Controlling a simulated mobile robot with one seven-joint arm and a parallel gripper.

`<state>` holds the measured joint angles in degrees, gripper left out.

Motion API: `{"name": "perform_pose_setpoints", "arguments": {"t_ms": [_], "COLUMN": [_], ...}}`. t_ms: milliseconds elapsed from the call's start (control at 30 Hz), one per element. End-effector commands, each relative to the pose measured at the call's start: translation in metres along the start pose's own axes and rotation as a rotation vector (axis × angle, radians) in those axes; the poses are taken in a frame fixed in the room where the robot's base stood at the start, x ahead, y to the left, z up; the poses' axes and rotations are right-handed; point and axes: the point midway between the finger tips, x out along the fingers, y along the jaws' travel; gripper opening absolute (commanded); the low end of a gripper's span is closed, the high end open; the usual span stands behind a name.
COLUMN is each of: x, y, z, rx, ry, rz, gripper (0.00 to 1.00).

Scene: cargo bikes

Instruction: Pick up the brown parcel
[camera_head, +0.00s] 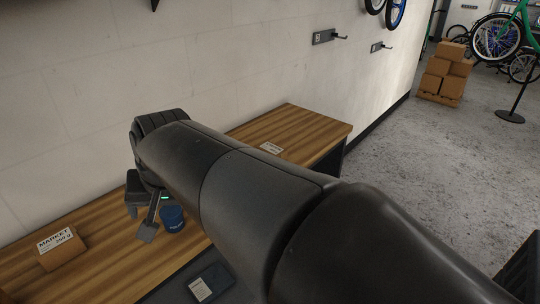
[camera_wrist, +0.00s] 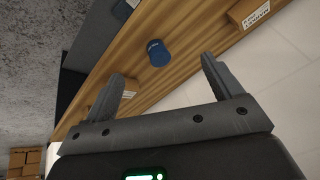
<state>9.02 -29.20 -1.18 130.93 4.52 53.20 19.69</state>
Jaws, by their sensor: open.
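A small brown box with a white label reading MARKET (camera_head: 62,256) lies on the wooden bench at the left; it also shows at the top right of the wrist view (camera_wrist: 243,13). A second white-labelled thing (camera_head: 271,148) lies further right on the bench, partly hidden by my arm; in the wrist view it looks brownish (camera_wrist: 131,87), behind one finger. I cannot tell for sure which is the brown parcel. My gripper (camera_head: 142,217) is open and empty above the bench, between these two. Both fingers show in the wrist view (camera_wrist: 163,69).
A blue cup (camera_head: 173,219) stands on the bench (camera_head: 105,262) near my gripper. A dark labelled item (camera_head: 210,283) is at the bench's front. A wall (camera_head: 70,110) runs behind the bench. Stacked cartons (camera_head: 440,75) and bikes stand far right. The floor (camera_head: 440,150) between is clear.

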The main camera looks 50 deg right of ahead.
Motion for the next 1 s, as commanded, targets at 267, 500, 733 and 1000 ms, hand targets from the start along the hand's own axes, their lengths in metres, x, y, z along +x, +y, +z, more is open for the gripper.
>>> {"name": "perform_pose_setpoints", "arguments": {"t_ms": [267, 500, 733, 1000], "x": [0.020, 0.048, 0.082, 0.128], "y": [0.028, 0.081, 0.158, 0.274], "z": [-0.107, -0.191, -0.259, -0.314], "rx": [0.582, 1.080, 1.552, 2.097], "ry": [-0.026, -0.030, -0.021, 0.000], "rz": [0.029, 0.050, 0.065, 0.075], "gripper": [0.85, 0.85, 0.85, 0.85]}}
